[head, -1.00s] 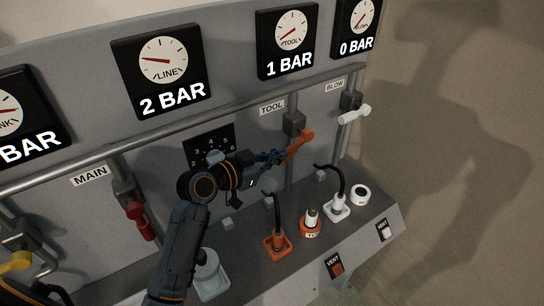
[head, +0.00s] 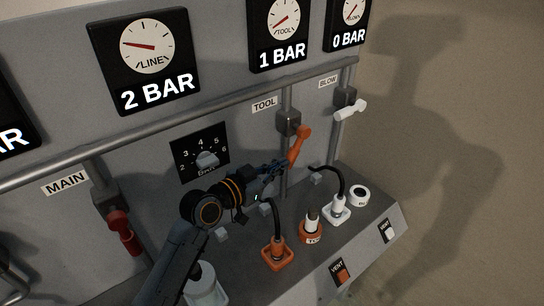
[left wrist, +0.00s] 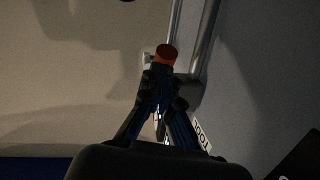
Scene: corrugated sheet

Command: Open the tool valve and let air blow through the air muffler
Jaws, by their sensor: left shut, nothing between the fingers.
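The orange tool valve lever (head: 300,146) slants down and left below the TOOL label (head: 264,104). In the left wrist view, the lever's orange end (left wrist: 167,54) shows just beyond the fingertips. My left gripper (head: 283,167) is shut and empty at the lever's lower end; I cannot tell whether it touches it. The tool gauge (head: 283,25) reads 1 BAR. A pale-tipped piece (head: 312,222), perhaps the air muffler, stands upright in an orange ring marked with partly readable lettering. My right gripper is not in view.
The white blow lever (head: 350,109) is to the right, its gauge at 0 BAR. The red main lever (head: 124,232) is at left. An orange hose fitting (head: 278,254) and a white one (head: 337,209) stand on the shelf. A regulator dial (head: 206,159) is behind my arm.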

